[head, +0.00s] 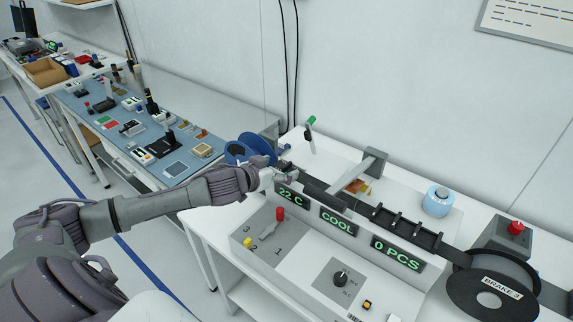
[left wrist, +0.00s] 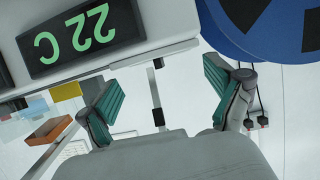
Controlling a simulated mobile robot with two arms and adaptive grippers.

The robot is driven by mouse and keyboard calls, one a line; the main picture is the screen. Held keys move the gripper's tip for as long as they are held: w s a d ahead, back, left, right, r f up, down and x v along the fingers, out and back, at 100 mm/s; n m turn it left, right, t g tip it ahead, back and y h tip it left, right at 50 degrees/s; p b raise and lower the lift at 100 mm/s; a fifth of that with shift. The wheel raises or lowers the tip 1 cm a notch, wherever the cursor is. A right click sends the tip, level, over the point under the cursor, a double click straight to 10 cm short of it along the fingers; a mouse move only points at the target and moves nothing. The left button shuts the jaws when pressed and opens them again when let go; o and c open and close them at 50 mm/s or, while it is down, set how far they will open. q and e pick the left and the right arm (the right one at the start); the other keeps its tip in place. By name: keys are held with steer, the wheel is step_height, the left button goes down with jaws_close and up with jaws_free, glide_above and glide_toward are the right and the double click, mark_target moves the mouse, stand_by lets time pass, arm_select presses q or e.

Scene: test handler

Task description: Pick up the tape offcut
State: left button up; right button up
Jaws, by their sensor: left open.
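My left gripper (head: 284,170) is at the left end of the handler's track, just above the "22 C" display (head: 290,196) and beside the blue reel (head: 250,148). In the left wrist view its green-padded fingers (left wrist: 160,90) stand apart. A thin pale strip with dark ends (left wrist: 155,92) shows between them, apparently beyond them; I cannot tell whether it is part of the machine or the tape offcut. I cannot clearly make out a tape offcut in either view. The gripper hides part of the track's left end in the head view. My right gripper is out of view.
The dark track (head: 405,222) runs right to a black reel (head: 490,296). A grey post with an arm (head: 374,164) and a green-tipped lever (head: 310,125) stand behind it. A red-knobbed lever (head: 279,214) is in front. A blue-white roll (head: 437,201) sits at the back right.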

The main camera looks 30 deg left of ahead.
mark_target(286, 165)
arm_select(q)
steer(key=shift+x, duration=1.55)
steer(key=shift+s, duration=0.15)
steer(key=shift+c, duration=0.6)
steer(key=c, duration=0.7)
steer(key=shift+r, duration=0.1)
